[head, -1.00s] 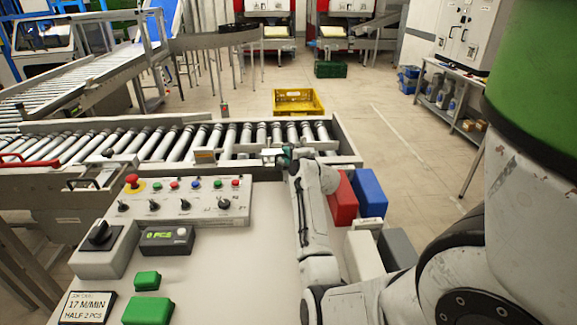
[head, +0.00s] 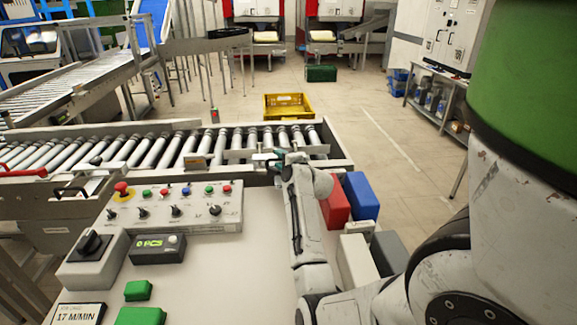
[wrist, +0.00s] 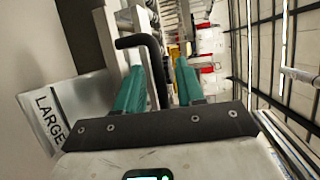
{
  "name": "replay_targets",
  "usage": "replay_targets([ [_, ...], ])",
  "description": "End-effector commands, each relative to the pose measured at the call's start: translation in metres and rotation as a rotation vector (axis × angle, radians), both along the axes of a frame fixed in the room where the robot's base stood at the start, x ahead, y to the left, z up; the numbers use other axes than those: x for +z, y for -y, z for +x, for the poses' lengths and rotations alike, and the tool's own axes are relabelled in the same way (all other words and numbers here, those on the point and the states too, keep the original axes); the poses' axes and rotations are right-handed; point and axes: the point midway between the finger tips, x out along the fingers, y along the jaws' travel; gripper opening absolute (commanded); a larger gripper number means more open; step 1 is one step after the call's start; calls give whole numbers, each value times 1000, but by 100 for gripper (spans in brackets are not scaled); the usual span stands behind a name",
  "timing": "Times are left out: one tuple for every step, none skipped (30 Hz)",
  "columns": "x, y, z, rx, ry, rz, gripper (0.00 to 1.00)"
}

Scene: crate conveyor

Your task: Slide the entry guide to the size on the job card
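The entry guide (head: 237,154) looks like a pale bar across the right end of the roller conveyor, partly hidden by my gripper (head: 272,160). In the wrist view a black bent handle (wrist: 157,68) runs down between the teal fingers of my gripper (wrist: 161,82), close to the left one. A gap shows at the right finger. A plate reading LARGE (wrist: 52,118) stands left of the fingers.
The control panel (head: 175,218) with knobs and a red stop button fills the near left. Red (head: 335,203) and blue (head: 361,195) blocks stand right of my arm. A yellow crate (head: 288,106) lies on the floor beyond the conveyor.

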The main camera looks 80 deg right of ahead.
Motion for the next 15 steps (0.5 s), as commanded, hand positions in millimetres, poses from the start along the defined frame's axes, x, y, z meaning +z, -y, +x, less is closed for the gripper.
replay_targets([
  [0, -6, -5, 0, -1, 0, 38],
  [0, -10, -8, 0, -1, 0, 38],
  [1, -15, -12, 1, -4, 0, 38],
  [2, -19, -15, 0, -2, 0, 38],
  [3, -23, -19, 0, -2, 0, 38],
  [4, -29, -23, 1, -2, 0, 38],
  [5, -33, -27, 2, -3, 0, 38],
  [6, -37, -30, 0, -2, 0, 38],
  [7, -42, -35, -1, -2, 0, 38],
  [8, -46, -38, 0, -3, 0, 38],
  [9, -50, -41, 1, -3, 0, 38],
  [10, -55, -45, 1, -3, 0, 38],
  [11, -58, -47, 0, -2, 0, 38],
  [12, -61, -49, 1, -3, 0, 38],
  [13, -64, -52, 1, -3, 0, 38],
])
